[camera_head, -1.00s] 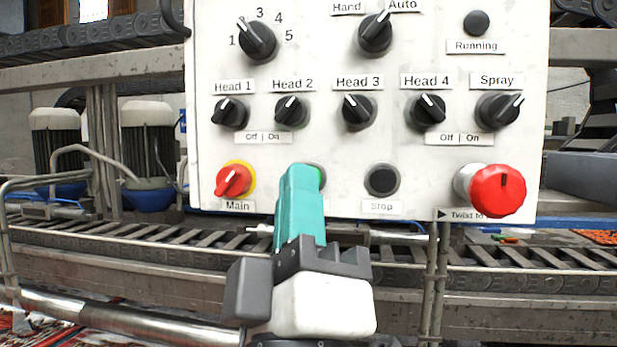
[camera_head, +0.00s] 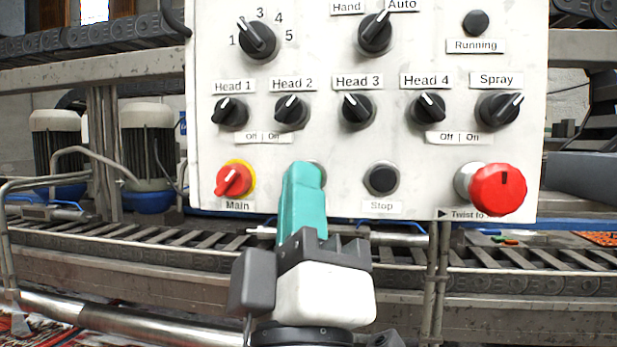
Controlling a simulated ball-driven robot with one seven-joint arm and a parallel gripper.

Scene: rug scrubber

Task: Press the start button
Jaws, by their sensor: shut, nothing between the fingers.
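The start button is almost wholly hidden behind my gripper, in the lower row of the white control panel (camera_head: 330,60) between the red Main switch (camera_head: 233,180) and the black Stop button (camera_head: 382,179). Only a sliver of its grey rim (camera_head: 322,166) shows past the fingertips. My gripper (camera_head: 304,170) has teal fingers, shut and empty, pointing up and away at the panel over the start button's place. I cannot tell whether the tips touch the button. The Running lamp (camera_head: 476,23) is dark.
A red emergency stop knob (camera_head: 497,190) sticks out at the panel's lower right. Black rotary knobs, such as Head 3 (camera_head: 357,110), fill the rows above. A conveyor (camera_head: 150,240) runs below and behind the panel. Motors (camera_head: 148,150) stand at the left.

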